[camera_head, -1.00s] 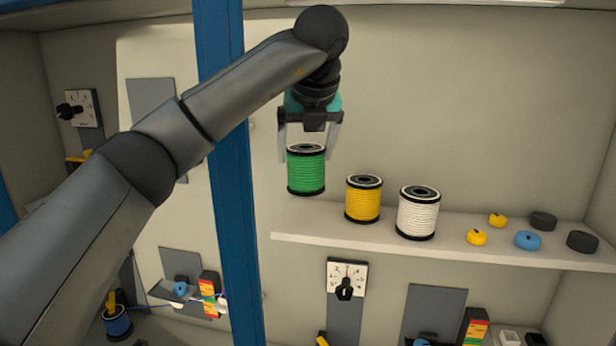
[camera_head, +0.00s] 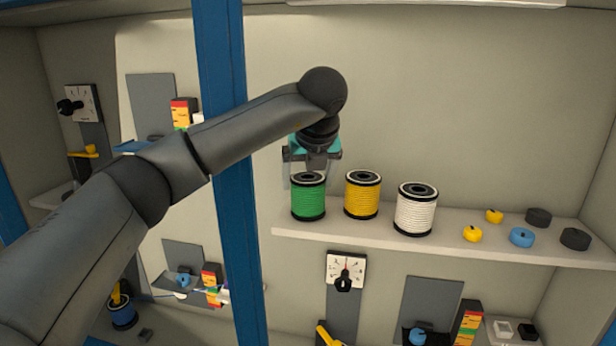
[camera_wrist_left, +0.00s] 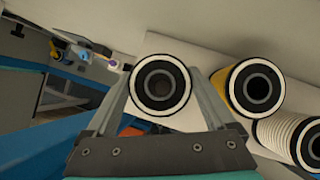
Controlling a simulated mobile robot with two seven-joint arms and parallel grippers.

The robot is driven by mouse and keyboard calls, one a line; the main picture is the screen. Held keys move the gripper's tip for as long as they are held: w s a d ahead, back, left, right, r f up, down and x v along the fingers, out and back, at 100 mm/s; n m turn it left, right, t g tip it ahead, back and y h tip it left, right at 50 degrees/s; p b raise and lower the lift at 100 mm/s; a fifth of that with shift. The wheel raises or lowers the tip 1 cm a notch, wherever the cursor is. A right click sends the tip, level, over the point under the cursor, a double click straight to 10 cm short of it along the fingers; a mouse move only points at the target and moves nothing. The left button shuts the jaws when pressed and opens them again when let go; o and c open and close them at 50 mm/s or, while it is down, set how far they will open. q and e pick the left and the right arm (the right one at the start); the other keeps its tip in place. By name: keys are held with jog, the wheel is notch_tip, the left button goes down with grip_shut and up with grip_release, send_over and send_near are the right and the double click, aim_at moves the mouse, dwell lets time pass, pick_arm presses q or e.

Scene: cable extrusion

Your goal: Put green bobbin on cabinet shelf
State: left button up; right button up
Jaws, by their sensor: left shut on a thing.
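The green bobbin (camera_head: 308,198) is upright with black end rims, at the left end of the cabinet shelf (camera_head: 450,240). Its base appears level with the shelf top; I cannot tell for sure whether it touches. My left gripper (camera_head: 308,176) comes down from above and is shut on the green bobbin. In the left wrist view the bobbin's round black-and-white top (camera_wrist_left: 160,86) lies between the two fingers (camera_wrist_left: 165,100). The yellow bobbin (camera_head: 362,196) stands just to the right, apart from it. My right gripper is not in view.
A white bobbin (camera_head: 415,210) stands right of the yellow one. A blue post (camera_head: 228,170) stands left of the shelf, behind my left arm. The wall behind the shelf is bare.

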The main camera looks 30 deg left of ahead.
pick_arm(q)
jog(key=shift+f, duration=0.1)
jog(key=o, duration=1.2)
jog(key=b+v, duration=0.1)
jog(key=v, duration=1.1)
